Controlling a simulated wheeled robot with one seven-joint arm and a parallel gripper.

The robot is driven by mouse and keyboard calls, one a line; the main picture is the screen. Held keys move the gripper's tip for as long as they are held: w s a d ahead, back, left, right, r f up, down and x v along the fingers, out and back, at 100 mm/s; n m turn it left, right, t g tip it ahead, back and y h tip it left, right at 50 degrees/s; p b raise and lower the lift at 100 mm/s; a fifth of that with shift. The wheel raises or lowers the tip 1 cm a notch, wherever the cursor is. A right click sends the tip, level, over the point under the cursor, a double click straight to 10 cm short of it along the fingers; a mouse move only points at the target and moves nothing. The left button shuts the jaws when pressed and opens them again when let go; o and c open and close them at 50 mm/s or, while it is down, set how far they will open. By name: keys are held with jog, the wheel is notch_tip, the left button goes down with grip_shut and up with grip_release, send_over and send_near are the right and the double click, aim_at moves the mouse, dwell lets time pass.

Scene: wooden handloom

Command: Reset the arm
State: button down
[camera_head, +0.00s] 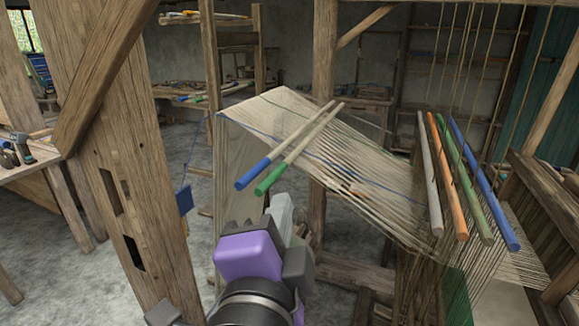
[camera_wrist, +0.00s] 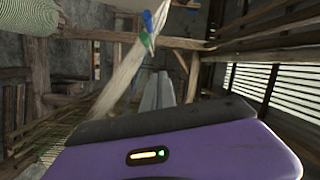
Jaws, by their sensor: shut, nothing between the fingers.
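My gripper (camera_head: 281,203) is at the lower middle of the head view, its purple housing below and its grey fingers pointing up and away. The fingers look closed together with nothing between them. In the wrist view the fingers (camera_wrist: 157,90) show beyond the purple housing, also empty. The gripper appears just in front of the loom, below the coloured ends of two sticks in the head view. I cannot tell the exact gap to them. No contact is visible.
A blue-ended stick (camera_head: 270,158) and a green-ended stick (camera_head: 297,152) lie across the stretched warp (camera_head: 370,190). White, orange, green and blue rods (camera_head: 483,185) stand at the right. A thick wooden post (camera_head: 135,190) rises at left. Grey floor (camera_head: 60,280) shows beyond it.

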jog(key=s+a+n+t+y, duration=0.2)
jog(key=a+n+y, duration=0.4)
jog(key=n, duration=0.5)
jog(key=s+d+f+n+y, duration=0.2)
jog(key=s+d+f+n, duration=0.15)
jog(key=f, duration=0.25)
jog(key=s+d+f+n+y, duration=0.2)
jog(key=d+f+n, duration=0.1)
jog(key=f+n, duration=0.15)
jog(key=s+d+f+m+g+h, duration=0.1)
jog(key=s+d+f+h, duration=0.3)
jog(key=s+d+f, duration=0.5)
jog(key=s+d+f+m+g+h, duration=0.2)
jog(key=s+d+f, duration=0.7)
jog(key=s, duration=0.7)
jog(key=d+g+h, duration=0.1)
jog(key=d+g, duration=0.1)
jog(key=shift+s+d+f+h, duration=0.15)
jog(key=shift+d+h, duration=0.15)
jog(key=shift+h, duration=0.1)
